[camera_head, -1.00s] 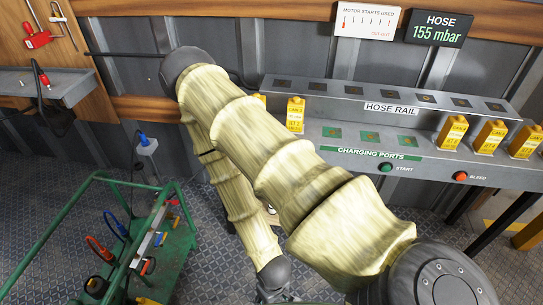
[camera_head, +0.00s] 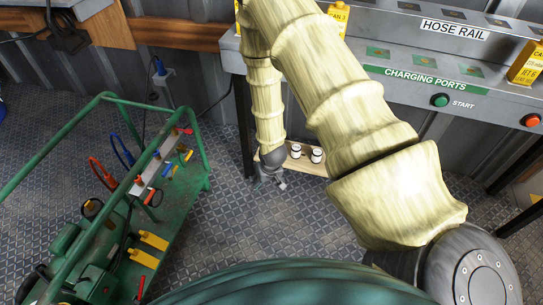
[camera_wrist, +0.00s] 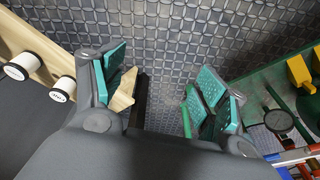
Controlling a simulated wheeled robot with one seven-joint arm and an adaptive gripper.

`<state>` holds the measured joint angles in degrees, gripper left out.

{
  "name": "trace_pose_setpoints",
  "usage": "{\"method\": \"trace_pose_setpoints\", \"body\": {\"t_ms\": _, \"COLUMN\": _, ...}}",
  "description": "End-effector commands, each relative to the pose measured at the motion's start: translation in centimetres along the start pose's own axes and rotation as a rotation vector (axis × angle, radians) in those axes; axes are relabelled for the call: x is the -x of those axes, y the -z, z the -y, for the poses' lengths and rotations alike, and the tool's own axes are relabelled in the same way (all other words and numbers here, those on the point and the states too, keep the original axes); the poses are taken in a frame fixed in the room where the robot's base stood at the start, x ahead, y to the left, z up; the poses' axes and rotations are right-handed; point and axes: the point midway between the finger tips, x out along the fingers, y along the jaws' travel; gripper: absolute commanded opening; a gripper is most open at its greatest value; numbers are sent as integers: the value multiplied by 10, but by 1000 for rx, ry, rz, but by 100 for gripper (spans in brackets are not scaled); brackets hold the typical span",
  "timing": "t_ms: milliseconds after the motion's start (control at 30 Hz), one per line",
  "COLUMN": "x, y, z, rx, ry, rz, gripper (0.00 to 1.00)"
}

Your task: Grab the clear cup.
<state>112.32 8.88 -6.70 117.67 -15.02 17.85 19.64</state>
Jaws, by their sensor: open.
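I cannot make out a clear cup in either view. My gripper (camera_head: 272,180) hangs low over the patterned floor in the head view, beside the table's leg and left of a low wooden shelf. Two small white-topped containers (camera_head: 306,153) stand on the shelf. They also show in the wrist view as white-ended cylinders (camera_wrist: 40,77) left of the fingers; whether either is clear I cannot tell.
The green-railed cart (camera_head: 185,188) with tools stands to the left; its green deck shows right of the fingers in the wrist view (camera_wrist: 262,88). The charging table (camera_head: 400,95) with yellow cans rises behind my arm. Open floor (camera_head: 235,215) lies between cart and shelf.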

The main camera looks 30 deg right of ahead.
Motion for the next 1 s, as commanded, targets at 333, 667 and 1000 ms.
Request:
{"method": "trace_pose_setpoints", "body": {"t_ms": 333, "x": -61, "y": 100, "z": -35, "rx": -73, "ry": -30, "rz": -83, "gripper": 73}}
{"method": "trace_pose_setpoints", "body": {"t_ms": 667, "x": -82, "y": 187, "z": -77, "rx": -146, "ry": -76, "rz": -160, "gripper": 73}}
{"method": "trace_pose_setpoints", "body": {"t_ms": 1000, "x": -81, "y": 227, "z": -102, "rx": -187, "ry": -105, "rz": -197, "gripper": 73}}
